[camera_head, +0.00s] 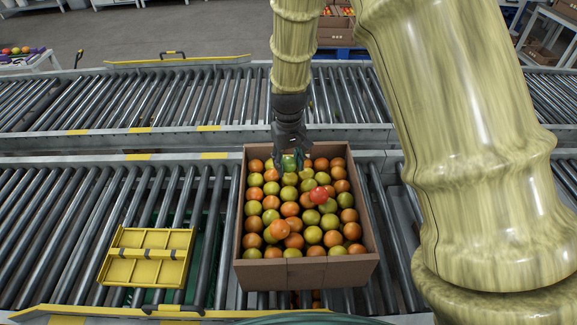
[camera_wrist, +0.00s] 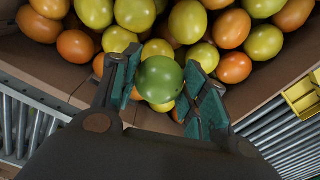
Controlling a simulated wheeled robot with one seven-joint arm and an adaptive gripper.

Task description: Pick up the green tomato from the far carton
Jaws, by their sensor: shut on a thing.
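The green tomato (camera_wrist: 160,79) is between the teal-padded fingers of my gripper (camera_wrist: 162,88) in the wrist view. My gripper is shut on it, with one finger at each side. In the head view my gripper (camera_head: 289,160) is at the far end of the brown carton (camera_head: 305,273), and the green tomato (camera_head: 290,163) shows partly between the fingers. The carton is full of orange and yellow-green tomatoes, with one red tomato (camera_head: 318,195) on top. I cannot tell whether the green tomato touches those beneath it.
The carton stands on a roller conveyor (camera_head: 40,230). A yellow divided tray (camera_head: 147,257) lies to its left. A second roller conveyor (camera_head: 180,97) runs behind. More cartons (camera_head: 335,32) stand in the background. The rollers left of the yellow tray are clear.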

